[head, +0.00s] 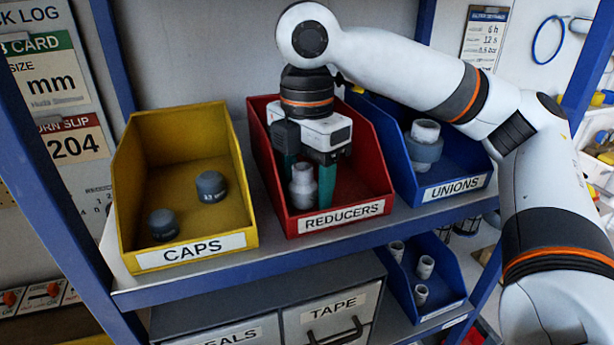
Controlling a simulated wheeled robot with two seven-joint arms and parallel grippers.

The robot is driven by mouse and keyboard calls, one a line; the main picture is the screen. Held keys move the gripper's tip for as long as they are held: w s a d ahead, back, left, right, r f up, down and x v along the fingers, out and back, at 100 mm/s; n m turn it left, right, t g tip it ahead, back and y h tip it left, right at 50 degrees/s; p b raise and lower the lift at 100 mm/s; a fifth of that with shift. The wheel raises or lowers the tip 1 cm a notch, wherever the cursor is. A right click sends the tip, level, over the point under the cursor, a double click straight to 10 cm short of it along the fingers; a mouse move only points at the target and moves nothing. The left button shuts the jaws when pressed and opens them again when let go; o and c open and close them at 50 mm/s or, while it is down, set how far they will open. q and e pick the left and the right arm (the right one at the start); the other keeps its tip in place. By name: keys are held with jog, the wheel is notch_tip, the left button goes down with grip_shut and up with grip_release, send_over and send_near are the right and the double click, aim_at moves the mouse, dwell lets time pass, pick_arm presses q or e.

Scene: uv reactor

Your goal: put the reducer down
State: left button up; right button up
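A light grey reducer (303,187) is upright low inside the red bin (373,172) labelled REDUCERS. My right gripper (310,185) points down into this bin. Its teal fingers are on either side of the reducer, and the reducer fills the gap between them. The right finger shows nearly to its tip; the left finger is partly hidden behind the reducer. The reducer's base is close to the bin floor; I cannot tell whether it touches. My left gripper is not in view.
A yellow CAPS bin (128,190) with two dark caps stands left of the red bin. A blue UNIONS bin (465,172) with a grey union (424,145) stands right. Blue posts frame the shelf. Below are grey drawers (330,300) and a small blue bin (447,290).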

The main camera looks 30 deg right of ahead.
aim_at(307, 165)
notch_tip(307, 165, up, 8)
jog(key=shift+f+p, duration=0.1)
jog(key=shift+p, duration=0.35)
dwell(0.7)
